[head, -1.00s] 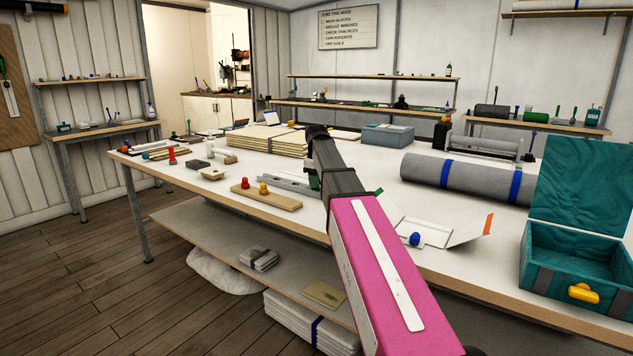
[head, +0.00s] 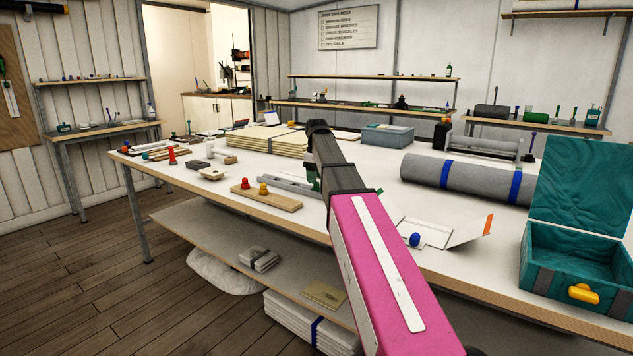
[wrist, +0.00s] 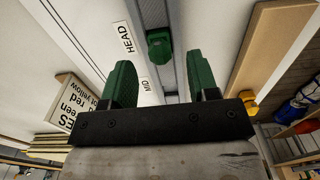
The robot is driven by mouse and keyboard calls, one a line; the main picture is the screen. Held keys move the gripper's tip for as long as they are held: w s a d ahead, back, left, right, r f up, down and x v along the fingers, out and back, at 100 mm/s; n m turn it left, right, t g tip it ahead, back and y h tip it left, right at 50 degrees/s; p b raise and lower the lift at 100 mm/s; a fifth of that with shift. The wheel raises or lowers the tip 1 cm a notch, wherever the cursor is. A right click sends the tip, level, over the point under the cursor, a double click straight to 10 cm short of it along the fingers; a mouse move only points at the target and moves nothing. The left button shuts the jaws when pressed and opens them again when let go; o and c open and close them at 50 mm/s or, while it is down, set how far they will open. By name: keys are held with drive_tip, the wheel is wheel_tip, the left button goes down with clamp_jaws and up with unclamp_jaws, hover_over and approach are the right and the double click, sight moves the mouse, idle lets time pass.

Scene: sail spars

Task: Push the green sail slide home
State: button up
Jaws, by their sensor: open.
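The green sail slide (wrist: 159,45) sits in a long grey track (wrist: 177,18) in the wrist view, beside the white HEAD and MID labels. My gripper (wrist: 160,64) has two green fingers spread apart, one on each side of the track's line. The slide appears between and beyond the fingertips, and nothing is held. I cannot tell whether a finger touches the track. In the head view the grey track (head: 288,185) lies on the white bench, and my arm hides the slide and most of the gripper.
A wooden board (head: 267,197) with red and yellow knobs lies beside the track. A grey roll with blue bands (head: 470,178), a white tray (head: 437,235) with a blue knob and an open teal box (head: 570,259) stand to the right. Stacked boards (head: 265,140) lie behind.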

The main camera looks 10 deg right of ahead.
drive_tip(key=shift+r, duration=2.4)
